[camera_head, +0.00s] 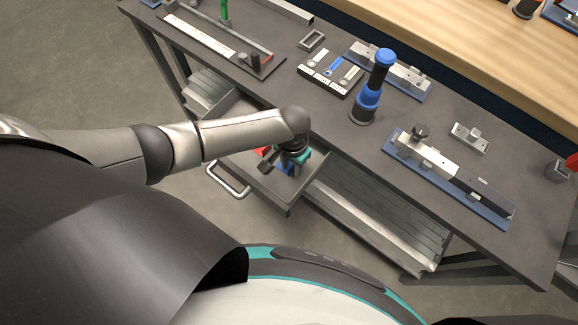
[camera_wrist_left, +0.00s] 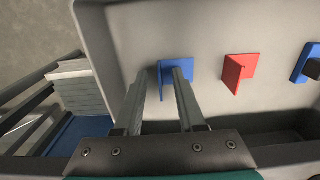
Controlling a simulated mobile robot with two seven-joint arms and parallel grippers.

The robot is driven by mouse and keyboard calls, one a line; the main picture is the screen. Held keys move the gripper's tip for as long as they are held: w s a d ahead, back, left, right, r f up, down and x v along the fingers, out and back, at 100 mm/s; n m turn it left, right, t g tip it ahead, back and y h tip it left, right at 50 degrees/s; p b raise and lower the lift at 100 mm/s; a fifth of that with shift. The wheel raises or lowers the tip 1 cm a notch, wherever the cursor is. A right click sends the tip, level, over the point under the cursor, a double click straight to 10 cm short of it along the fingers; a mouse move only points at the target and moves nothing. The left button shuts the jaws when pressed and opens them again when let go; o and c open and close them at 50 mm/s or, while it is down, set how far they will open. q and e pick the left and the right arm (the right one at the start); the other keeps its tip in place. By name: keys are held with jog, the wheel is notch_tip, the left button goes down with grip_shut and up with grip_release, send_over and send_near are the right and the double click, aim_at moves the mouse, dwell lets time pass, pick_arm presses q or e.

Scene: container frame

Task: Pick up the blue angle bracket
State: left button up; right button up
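In the left wrist view, a blue angle bracket (camera_wrist_left: 184,64) lies in a grey drawer (camera_wrist_left: 126,28). My left gripper (camera_wrist_left: 162,72) points down at it with its fingers apart. The bracket's raised flange shows between the fingertips, and the right fingertip covers part of its plate. I cannot tell whether either finger touches it. A red bracket (camera_wrist_left: 238,70) lies to the right, and another blue piece (camera_wrist_left: 304,62) is at the right edge, partly cut off. In the head view, my left gripper (camera_head: 270,161) is inside the open drawer (camera_head: 275,188), hiding most of its contents. My right gripper is not in view.
The drawer hangs open under a dark workbench (camera_head: 335,135), with walls close around my gripper and a handle (camera_head: 228,182) in front. A blue-black cylindrical tool (camera_head: 369,95) stands on the bench. A blue-based fixture (camera_head: 450,180) lies to the right.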

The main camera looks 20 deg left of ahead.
pick_arm(q)
jog(key=shift+f, duration=0.1)
grip_shut()
dwell(1.4)
